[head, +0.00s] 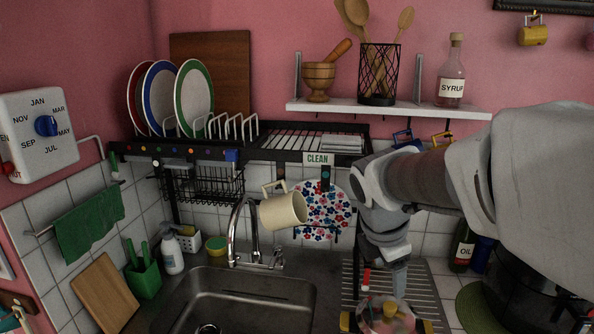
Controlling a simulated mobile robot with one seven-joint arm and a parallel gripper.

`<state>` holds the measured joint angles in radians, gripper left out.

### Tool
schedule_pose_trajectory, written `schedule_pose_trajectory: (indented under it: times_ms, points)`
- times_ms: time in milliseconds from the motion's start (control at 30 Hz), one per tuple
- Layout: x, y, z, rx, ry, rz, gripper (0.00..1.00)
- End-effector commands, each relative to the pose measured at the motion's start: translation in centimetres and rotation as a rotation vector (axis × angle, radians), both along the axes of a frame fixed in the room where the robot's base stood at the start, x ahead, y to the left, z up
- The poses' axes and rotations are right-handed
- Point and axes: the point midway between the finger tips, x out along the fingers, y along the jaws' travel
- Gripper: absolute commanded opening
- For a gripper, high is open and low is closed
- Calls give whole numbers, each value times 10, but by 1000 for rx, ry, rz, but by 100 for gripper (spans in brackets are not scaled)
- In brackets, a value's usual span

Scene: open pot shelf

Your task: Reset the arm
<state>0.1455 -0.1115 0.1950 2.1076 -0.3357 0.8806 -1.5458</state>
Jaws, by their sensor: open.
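My arm reaches in from the right. Its grey wrist stands in front of the right end of the black rack. My gripper (399,282) points down from it, over the ribbed drainboard (432,290) right of the sink. It is open, and I see nothing held in it. Just below it, at the bottom edge, is a clear rounded vessel (385,316) with yellow parts on its sides and mixed colours inside. I cannot tell whether the gripper touches the vessel.
A cream mug (284,211) hangs tilted under the black rack (275,150), near the tap (243,235). Plates (193,95) stand in the rack. A white shelf (390,108) holds a syrup bottle (451,75). An oil bottle (463,247) and dark pot (525,295) are right.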

Motion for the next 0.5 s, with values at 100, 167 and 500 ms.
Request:
schedule_pose_trajectory:
  times_ms: [100,167,500]
  points:
    - [-25,4,10,94,-85,-219,76]
    - [-37,6,14,146,-126,-329,76]
    - [-100,20,24,483,-310,-955,76]
